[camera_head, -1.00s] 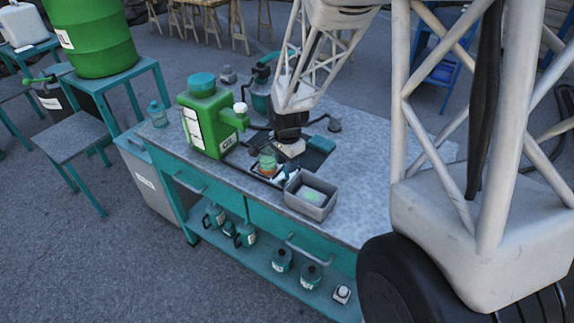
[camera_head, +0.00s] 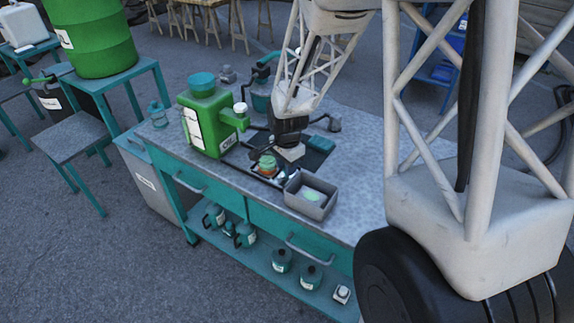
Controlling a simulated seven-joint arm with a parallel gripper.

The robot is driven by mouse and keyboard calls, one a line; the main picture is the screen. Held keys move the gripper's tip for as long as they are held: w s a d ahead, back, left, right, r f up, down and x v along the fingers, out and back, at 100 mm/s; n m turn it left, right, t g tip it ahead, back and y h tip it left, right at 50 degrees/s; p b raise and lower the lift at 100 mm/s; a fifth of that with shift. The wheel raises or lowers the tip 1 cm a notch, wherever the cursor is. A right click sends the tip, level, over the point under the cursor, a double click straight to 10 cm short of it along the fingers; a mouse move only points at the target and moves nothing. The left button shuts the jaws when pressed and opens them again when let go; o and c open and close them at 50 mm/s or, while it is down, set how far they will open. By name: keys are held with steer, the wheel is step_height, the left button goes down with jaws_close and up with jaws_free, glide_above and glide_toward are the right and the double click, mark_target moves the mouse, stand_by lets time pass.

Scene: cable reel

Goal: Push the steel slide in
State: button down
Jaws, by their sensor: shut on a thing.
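My gripper (camera_head: 290,154) points down over a dark tray (camera_head: 263,176) on the workbench. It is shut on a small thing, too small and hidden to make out. A small green-and-orange jar (camera_head: 267,165) stands just left of and in front of the gripper, close to it; I cannot tell whether they touch. I cannot pick out the steel slide clearly; the fingers and the jar cover that spot. A teal pad (camera_head: 319,144) lies behind and to the right of the gripper.
A green can (camera_head: 203,125) stands left of the gripper. A grey open box (camera_head: 309,196) with a pale green piece inside stands at the bench's front edge. A dark teal pump-like device (camera_head: 261,98) stands behind. The grey bench top (camera_head: 360,195) is clear on the right.

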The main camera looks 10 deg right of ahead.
mark_target(275, 168)
steer(key=shift+w+a, duration=1.6)
steer(key=c, duration=1.1)
jaws_free()
steer(key=shift+c, duration=0.2)
steer(key=shift+r, duration=0.1)
steer(key=shift+r, duration=3.8)
